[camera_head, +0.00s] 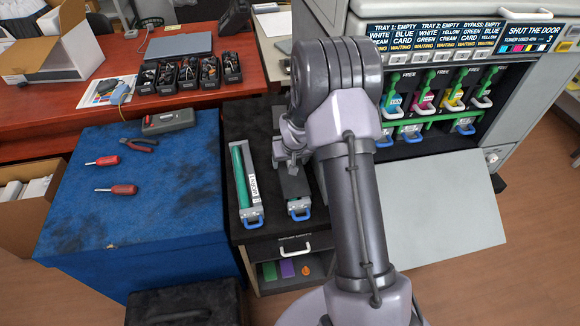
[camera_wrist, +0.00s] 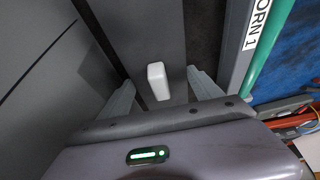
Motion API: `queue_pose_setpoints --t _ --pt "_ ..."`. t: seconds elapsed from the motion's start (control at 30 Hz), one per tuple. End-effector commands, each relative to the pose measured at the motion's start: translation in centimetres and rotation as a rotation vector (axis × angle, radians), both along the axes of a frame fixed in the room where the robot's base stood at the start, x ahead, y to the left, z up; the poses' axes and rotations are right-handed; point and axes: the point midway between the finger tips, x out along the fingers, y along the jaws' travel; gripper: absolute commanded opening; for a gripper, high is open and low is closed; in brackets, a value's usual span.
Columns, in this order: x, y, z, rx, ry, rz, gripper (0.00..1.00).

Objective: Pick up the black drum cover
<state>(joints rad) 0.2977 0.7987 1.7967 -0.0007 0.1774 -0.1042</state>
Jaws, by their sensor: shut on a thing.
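The black drum cover (camera_head: 296,186) is a long dark grey piece lying along a cartridge unit with a blue handle (camera_head: 300,215), on the dark top of the small cabinet. My gripper (camera_head: 292,163) is over its middle, pointing down. In the wrist view the cover (camera_wrist: 150,35) runs away from my gripper (camera_wrist: 160,92), with a white knob (camera_wrist: 156,80) on it between my two fingers. The fingers are shut on the cover from both sides. My arm hides the right side of the cabinet top. I cannot tell whether the cover is off the cartridge.
A green drum unit (camera_head: 244,185) marked "WORN 1" lies just left. A blue workbench (camera_head: 150,200) with pliers (camera_head: 139,144) and screwdrivers is further left. On the right stand the open printer (camera_head: 450,100) with coloured cartridges and its lowered door (camera_head: 440,210).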

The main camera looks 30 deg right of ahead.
Motion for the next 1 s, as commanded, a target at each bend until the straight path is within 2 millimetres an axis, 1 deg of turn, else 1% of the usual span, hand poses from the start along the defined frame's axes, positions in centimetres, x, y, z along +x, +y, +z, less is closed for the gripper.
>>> queue_pose_setpoints --t 0.13,0.2,0.27,0.4,0.5,0.7,1.0 --pt "0.0 0.0 0.0 0.0 0.0 0.0 0.33" --pt "0.0 0.0 0.5 0.0 -0.001 0.0 0.33" --pt "0.0 0.0 1.6 -0.001 -0.002 0.0 0.33" --pt "0.1 0.0 5.7 -0.001 -0.003 0.0 0.33" --pt "0.1 0.0 8.1 0.0 -0.003 -0.001 0.33" --pt "0.0 0.0 10.9 0.0 -0.001 -0.001 0.33" --pt "0.0 0.0 14.3 0.0 -0.001 0.0 0.33"
